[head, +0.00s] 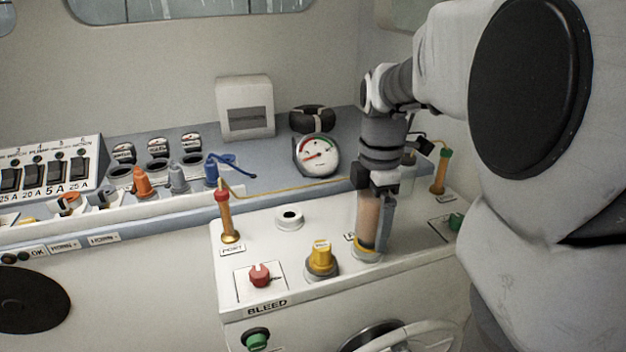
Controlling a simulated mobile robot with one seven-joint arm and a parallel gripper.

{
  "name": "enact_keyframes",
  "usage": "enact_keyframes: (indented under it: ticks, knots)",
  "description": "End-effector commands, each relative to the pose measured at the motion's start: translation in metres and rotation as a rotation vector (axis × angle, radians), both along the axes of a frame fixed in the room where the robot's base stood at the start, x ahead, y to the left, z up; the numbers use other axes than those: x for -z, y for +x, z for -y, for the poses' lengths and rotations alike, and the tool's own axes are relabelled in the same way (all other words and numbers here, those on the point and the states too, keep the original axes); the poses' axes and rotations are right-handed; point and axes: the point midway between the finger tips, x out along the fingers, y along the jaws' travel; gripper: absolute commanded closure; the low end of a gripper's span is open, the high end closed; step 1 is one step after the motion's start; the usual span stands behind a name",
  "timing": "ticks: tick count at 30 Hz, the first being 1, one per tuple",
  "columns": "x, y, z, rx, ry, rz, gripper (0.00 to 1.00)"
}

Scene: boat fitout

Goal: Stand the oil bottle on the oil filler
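A translucent pinkish-brown bottle (368,215), which I take for the oil bottle, is upright on the white console. Its lower end has a dark and yellow band and meets a pale round fitting (367,257), which may be the oil filler. They appear to touch, but the exact seating is too small to tell. My gripper (378,222) points down at the bottle from above. One grey finger runs along its right side. The other finger is hidden, so the grip is unclear.
A white ring with a dark hole (289,217), a yellow-capped knob (321,258) and a red knob (260,275) share the console top. Amber-handled tools (226,216) (440,170) stand at its left and right. A gauge (318,155) stands behind. A wheel (412,338) is below.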

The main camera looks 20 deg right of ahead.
Motion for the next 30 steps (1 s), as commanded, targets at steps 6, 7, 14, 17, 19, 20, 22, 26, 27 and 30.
enact_keyframes:
  ticks: [6,7,14,17,19,20,22,26,27,30]
  knots:
    - [-0.002,0.000,0.000,0.000,0.000,-0.001,0.00]
    - [-0.004,0.000,0.000,0.000,0.000,0.000,0.00]
    - [-0.042,0.001,0.000,0.000,-0.001,0.005,0.00]
    - [-0.068,0.001,0.000,0.000,-0.001,0.005,0.00]
    - [-0.086,0.001,0.000,0.000,-0.001,0.005,0.00]
    - [-0.093,0.001,0.000,0.000,-0.001,0.004,0.00]
    - [-0.110,0.001,0.000,0.000,-0.001,0.005,0.00]
    - [-0.139,0.001,0.000,0.000,-0.001,0.003,0.00]
    - [-0.146,0.001,0.000,0.000,-0.001,0.004,0.00]
    - [-0.160,0.001,0.000,0.000,-0.001,0.002,0.00]
